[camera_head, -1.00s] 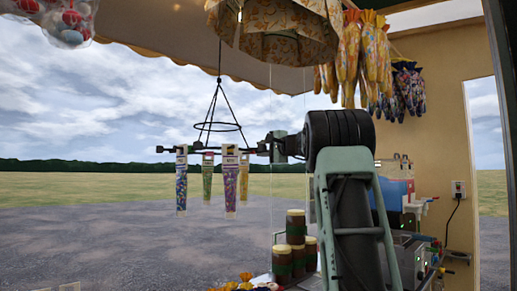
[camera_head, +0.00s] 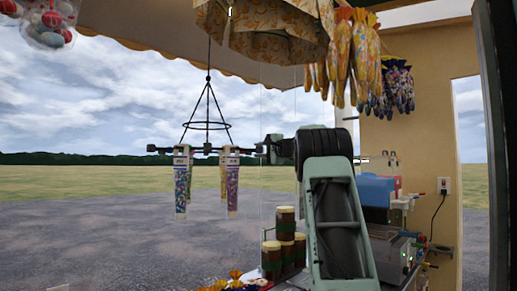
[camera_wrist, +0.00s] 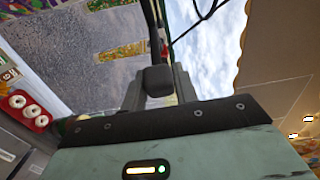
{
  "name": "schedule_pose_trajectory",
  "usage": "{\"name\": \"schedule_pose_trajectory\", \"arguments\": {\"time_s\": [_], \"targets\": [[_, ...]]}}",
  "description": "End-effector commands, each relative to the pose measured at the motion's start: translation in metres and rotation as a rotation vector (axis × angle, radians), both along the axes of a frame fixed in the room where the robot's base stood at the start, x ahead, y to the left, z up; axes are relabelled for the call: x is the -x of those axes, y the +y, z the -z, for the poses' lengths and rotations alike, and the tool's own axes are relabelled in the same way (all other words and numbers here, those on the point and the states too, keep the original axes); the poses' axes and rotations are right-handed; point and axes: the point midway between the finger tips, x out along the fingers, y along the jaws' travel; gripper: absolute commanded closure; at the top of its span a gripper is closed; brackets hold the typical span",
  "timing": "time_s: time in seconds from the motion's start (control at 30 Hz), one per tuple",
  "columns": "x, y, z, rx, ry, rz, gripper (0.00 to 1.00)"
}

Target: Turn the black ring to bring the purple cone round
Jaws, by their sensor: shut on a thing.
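The black ring (camera_head: 205,126) hangs on thin rods in the head view, with black bars below it. Printed cones hang from the bars: a blue-purple one (camera_head: 181,188) at the left and a pink-purple one (camera_head: 232,187) at the right. A yellowish one (camera_head: 222,178) is partly hidden behind the right one. My gripper (camera_head: 262,148) is at the right end of a bar. In the wrist view, a black knob (camera_wrist: 159,80) sits between my grey fingers, which are shut on it. The head view is too small to show the grip clearly.
A patterned umbrella (camera_head: 265,30) and bagged sweets (camera_head: 360,60) hang above. Machines (camera_head: 380,190) stand at the right. Open air lies left of the ring.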

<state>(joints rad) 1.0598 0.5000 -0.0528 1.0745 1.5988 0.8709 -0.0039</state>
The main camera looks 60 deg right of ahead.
Motion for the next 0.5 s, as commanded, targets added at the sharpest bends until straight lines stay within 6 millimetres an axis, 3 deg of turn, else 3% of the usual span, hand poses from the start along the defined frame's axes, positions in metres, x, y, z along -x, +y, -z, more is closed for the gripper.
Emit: {"name": "schedule_pose_trajectory", "arguments": {"time_s": [0.17, 0.27, 0.3, 0.5], "targets": [[0.0007, -0.0012, 0.0012, 0.0, 0.001, 0.002, 0.8], [0.0008, -0.0011, 0.0012, 0.0, 0.001, 0.002, 0.52], [0.0008, -0.0011, 0.0011, 0.0, 0.001, 0.002, 0.47], [0.0006, -0.0006, 0.0006, 0.0, 0.001, 0.001, 0.47]]}}
